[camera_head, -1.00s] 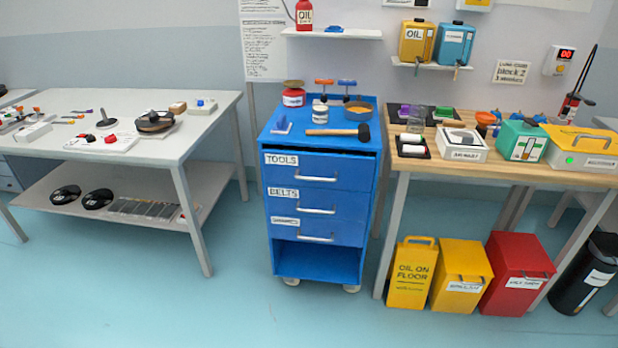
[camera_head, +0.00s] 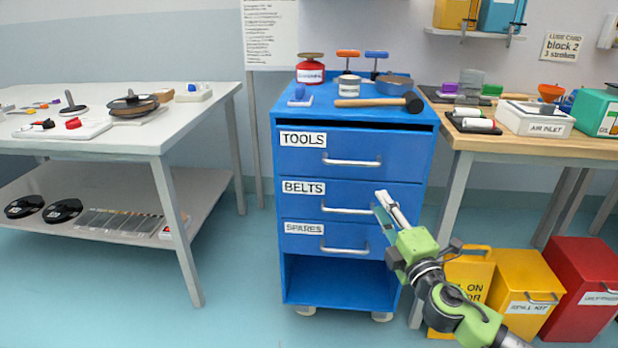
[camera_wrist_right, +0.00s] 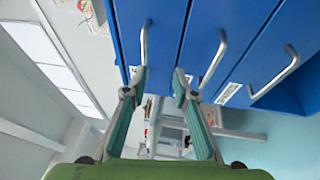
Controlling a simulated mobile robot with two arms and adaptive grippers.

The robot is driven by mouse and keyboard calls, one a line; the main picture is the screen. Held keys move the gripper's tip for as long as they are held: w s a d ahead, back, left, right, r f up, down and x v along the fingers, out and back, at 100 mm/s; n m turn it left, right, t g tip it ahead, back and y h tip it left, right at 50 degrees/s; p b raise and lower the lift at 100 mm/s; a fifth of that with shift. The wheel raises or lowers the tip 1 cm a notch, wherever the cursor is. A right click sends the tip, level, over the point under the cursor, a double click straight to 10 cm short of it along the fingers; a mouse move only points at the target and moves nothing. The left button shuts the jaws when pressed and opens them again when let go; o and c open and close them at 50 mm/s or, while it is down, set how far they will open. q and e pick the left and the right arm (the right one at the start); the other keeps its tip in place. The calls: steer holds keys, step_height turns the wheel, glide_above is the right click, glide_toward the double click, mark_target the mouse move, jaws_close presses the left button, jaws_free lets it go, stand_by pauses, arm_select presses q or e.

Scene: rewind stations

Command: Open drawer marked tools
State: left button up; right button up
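The blue drawer cabinet (camera_head: 430,150) faces me. Its top drawer, marked TOOLS (camera_head: 303,162), is shut and has a silver bar handle (camera_head: 351,162). The BELTS drawer (camera_head: 303,205) and SPARES drawer (camera_head: 303,243) below are also shut. My right gripper (camera_head: 382,202) is in front of the cabinet's right side, near the BELTS handle's height in the head view. In the right wrist view the gripper (camera_wrist_right: 160,80) is open and empty, with a gap between the fingers. There the TOOLS handle (camera_wrist_right: 145,40) and BELTS handle (camera_wrist_right: 215,58) lie beyond the fingertips. My left gripper is not in view.
A mallet (camera_head: 370,102) and several small items lie on the cabinet top. A white table (camera_head: 100,145) stands left and a wooden workbench (camera_head: 560,145) right. Yellow (camera_head: 524,280) and red (camera_head: 582,285) bins stand under the bench. The floor before the cabinet is clear.

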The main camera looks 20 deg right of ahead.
mark_target(353, 165)
steer(key=shift+n+t+y, duration=0.3)
steer(key=shift+n, duration=0.1)
steer(key=x, duration=0.4)
steer(key=a+r+x, duration=0.1)
steer(key=x, duration=0.4)
steer(key=a+r+x, duration=0.1)
steer(key=x, duration=0.4)
steer(key=shift+a+r, duration=0.1)
steer(key=shift+r, duration=0.05)
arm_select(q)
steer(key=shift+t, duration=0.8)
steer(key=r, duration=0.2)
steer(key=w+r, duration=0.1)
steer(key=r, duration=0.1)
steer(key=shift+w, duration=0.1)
arm_select(e)
steer(key=shift+w, duration=0.15)
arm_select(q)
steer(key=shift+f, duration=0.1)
arm_select(e)
jaws_close()
